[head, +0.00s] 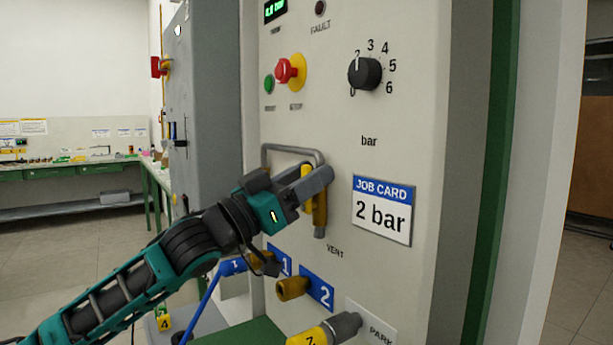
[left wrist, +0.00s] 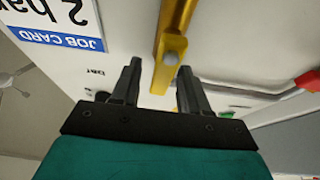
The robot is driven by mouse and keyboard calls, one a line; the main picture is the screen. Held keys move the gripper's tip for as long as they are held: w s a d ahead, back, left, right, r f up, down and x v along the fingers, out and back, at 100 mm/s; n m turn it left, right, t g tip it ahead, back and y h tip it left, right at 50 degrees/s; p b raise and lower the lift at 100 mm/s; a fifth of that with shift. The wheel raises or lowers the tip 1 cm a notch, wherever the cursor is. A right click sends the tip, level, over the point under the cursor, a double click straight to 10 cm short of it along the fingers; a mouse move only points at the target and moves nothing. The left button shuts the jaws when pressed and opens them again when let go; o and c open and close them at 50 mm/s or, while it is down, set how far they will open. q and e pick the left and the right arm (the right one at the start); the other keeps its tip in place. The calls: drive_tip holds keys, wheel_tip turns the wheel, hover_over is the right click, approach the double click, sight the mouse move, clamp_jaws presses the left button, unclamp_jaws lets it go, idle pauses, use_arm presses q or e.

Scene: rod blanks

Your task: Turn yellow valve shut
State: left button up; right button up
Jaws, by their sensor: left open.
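The yellow valve lever (head: 320,208) is on the pale panel front, above the VENT label, and points roughly up and down. In the left wrist view the yellow lever (left wrist: 177,28) runs down from the top edge to between my fingers. My left gripper (head: 318,178) is at the lever and hides part of it in the head view. In the left wrist view the left gripper (left wrist: 160,78) is open, one finger on each side of the lever, with gaps showing. Whether either finger touches it, I cannot tell. My right gripper is not in view.
Below are brass port 2 (head: 292,289), a blue hose plug (head: 231,267) at port 1 and a yellow plug (head: 315,337) at PARK. A dial (head: 365,73) and a red stop button (head: 290,70) sit above.

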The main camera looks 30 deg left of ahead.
use_arm(q)
drive_tip(key=shift+c, duration=0.3)
clamp_jaws()
